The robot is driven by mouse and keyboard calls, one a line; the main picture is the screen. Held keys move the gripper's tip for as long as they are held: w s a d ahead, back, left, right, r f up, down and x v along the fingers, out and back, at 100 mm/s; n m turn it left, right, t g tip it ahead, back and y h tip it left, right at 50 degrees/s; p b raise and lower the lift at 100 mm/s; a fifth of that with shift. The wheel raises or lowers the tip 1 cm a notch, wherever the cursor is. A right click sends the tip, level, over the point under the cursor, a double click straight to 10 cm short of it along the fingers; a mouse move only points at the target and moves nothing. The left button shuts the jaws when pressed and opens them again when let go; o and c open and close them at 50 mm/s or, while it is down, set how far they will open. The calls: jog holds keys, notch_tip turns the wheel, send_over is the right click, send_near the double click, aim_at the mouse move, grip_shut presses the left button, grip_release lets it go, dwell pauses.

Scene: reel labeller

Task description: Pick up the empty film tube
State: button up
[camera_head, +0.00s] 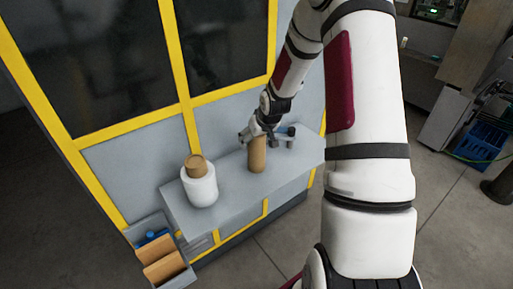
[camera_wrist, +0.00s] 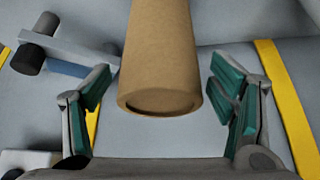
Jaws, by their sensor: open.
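A brown cardboard tube (camera_head: 257,156) stands upright on the grey shelf of the machine in the head view. It also shows in the wrist view (camera_wrist: 160,55), where its near end has a dark, recessed opening. My gripper (camera_head: 256,132) is at the upper part of the tube in the head view. In the wrist view my gripper (camera_wrist: 166,95) is open, with one green-padded finger on each side of the tube and a gap on both sides. A second brown core (camera_head: 196,166) sticks out of a white roll (camera_head: 200,186) on the shelf's left part.
A dark-knobbed grey bracket (camera_head: 285,137) stands just right of the tube; it shows in the wrist view (camera_wrist: 45,42) too. The grey shelf (camera_head: 228,184) is clear between roll and tube. A bin (camera_head: 182,280) with brown pieces hangs at lower left. The yellow-framed machine wall (camera_head: 132,165) rises behind.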

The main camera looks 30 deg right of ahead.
jog(key=c, duration=1.4)
jog(key=shift+o, duration=0.2)
jog(key=shift+r, duration=0.1)
notch_tip(320, 180, up, 10)
notch_tip(320, 180, up, 7)
jog(key=p, duration=0.3)
jog(key=shift+p, duration=0.4)
